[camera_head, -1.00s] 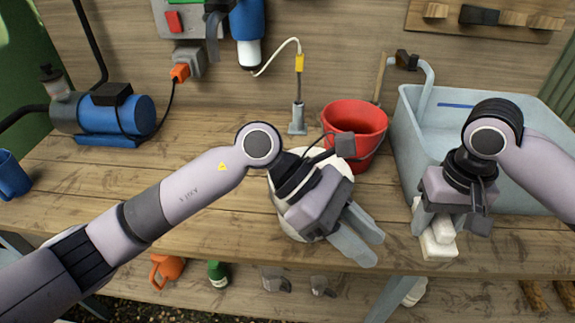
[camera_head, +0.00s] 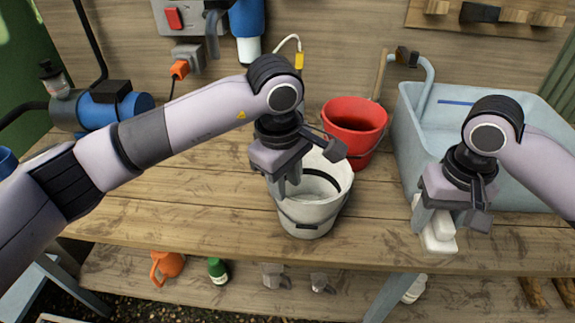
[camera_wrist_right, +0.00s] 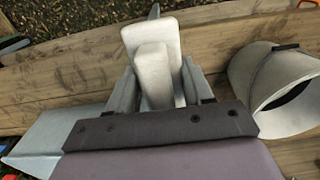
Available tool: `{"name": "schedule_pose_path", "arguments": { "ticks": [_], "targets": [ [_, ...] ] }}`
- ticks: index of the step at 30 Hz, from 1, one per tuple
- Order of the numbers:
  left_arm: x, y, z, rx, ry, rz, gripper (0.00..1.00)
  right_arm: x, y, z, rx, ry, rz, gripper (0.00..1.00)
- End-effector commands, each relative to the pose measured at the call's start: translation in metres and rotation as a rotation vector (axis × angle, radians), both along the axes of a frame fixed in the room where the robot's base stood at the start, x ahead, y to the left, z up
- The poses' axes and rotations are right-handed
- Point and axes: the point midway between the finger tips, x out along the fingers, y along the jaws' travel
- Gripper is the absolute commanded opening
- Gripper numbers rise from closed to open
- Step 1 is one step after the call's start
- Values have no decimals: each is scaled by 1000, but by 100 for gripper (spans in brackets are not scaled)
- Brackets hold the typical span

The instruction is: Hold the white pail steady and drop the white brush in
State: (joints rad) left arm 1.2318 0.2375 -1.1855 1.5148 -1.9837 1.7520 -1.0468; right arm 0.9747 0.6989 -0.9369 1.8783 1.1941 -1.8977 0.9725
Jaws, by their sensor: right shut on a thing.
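The white pail (camera_head: 318,212) stands upright on the bench in the middle of the head view, its mouth partly hidden by my left gripper. It also shows at the right edge of the right wrist view (camera_wrist_right: 250,85). My left gripper (camera_head: 286,187) points down at the pail's left rim. Its fingers overlap the rim, and whether they grip it is unclear. My right gripper (camera_head: 432,222) is shut on the white brush (camera_head: 440,238), right of the pail and apart from it. The right wrist view shows the brush (camera_wrist_right: 152,65) between the fingers.
A red bucket (camera_head: 354,125) stands close behind the white pail. A pale blue basin (camera_head: 410,150) is behind my right gripper. A blue pump (camera_head: 128,105) is at the back left. Bare bench lies left of the pail and between pail and brush.

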Motion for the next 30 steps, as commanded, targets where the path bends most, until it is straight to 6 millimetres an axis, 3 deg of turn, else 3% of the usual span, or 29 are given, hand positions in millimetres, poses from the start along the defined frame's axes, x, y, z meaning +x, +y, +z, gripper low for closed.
{"name": "schedule_pose_path", "arguments": {
  "ticks": [6,12,25,26,27,29,30],
  "targets": [
    [2,-3,-43,-1,6,1,33,0,0,0,0,-1,0,22],
    [5,-5,-69,-2,3,0,33,0,0,0,0,-1,0,22],
    [6,-5,-80,-2,0,0,33,0,0,0,0,-1,0,22],
    [6,-5,-80,-2,0,0,30,0,0,0,0,-1,0,22],
    [6,-5,-80,-2,0,0,17,0,0,0,0,-1,0,22],
    [6,-5,-79,-2,0,0,0,0,0,0,0,-1,0,22],
    [6,-5,-79,-2,0,0,0,0,0,0,0,-1,0,22]
  ]
}}
